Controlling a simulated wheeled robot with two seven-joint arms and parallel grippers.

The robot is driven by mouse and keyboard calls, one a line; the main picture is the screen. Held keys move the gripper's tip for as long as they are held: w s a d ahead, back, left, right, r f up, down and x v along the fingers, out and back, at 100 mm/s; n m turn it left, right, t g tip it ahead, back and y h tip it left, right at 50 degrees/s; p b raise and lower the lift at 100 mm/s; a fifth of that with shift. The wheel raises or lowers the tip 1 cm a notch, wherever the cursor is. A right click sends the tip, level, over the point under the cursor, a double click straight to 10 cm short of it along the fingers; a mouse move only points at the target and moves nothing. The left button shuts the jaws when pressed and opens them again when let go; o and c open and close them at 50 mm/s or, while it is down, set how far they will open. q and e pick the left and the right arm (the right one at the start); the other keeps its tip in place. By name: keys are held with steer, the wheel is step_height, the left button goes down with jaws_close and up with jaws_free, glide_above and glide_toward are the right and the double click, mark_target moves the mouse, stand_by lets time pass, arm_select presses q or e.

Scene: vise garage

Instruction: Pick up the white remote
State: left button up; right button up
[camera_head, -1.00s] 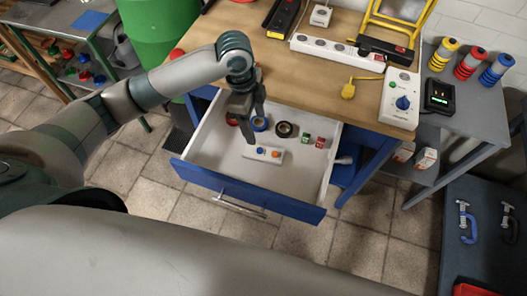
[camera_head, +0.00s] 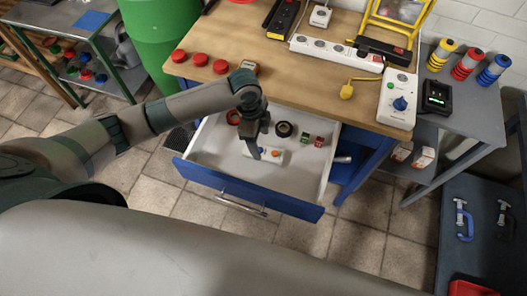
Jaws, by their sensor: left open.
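The white remote (camera_head: 278,155) lies flat in the open drawer (camera_head: 227,184), with an orange button showing on top. In the head view my left gripper (camera_head: 257,153) points down into the drawer and covers the remote's left part. It is open, with its fingertips at or just above the remote. Whether the fingers touch it or straddle it, I cannot tell. My right gripper is out of view.
Behind the remote in the drawer are a black tape roll (camera_head: 284,129), a red roll (camera_head: 233,117) and small red and green items (camera_head: 312,140). The wooden bench top (camera_head: 300,78) overhangs the drawer's back. Three red buttons (camera_head: 200,60) stand on it.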

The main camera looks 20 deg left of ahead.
mark_target(263, 151)
arm_select(q)
steer(key=shift+d+f+p, duration=0.1)
steer(key=shift+f+p, duration=0.25)
steer(key=shift+f, duration=0.1)
steer(key=f, duration=0.2)
steer(key=f+p, duration=0.1)
steer(key=shift+d, duration=0.25)
steer(key=shift+f, duration=0.6)
steer(key=c, duration=1.2)
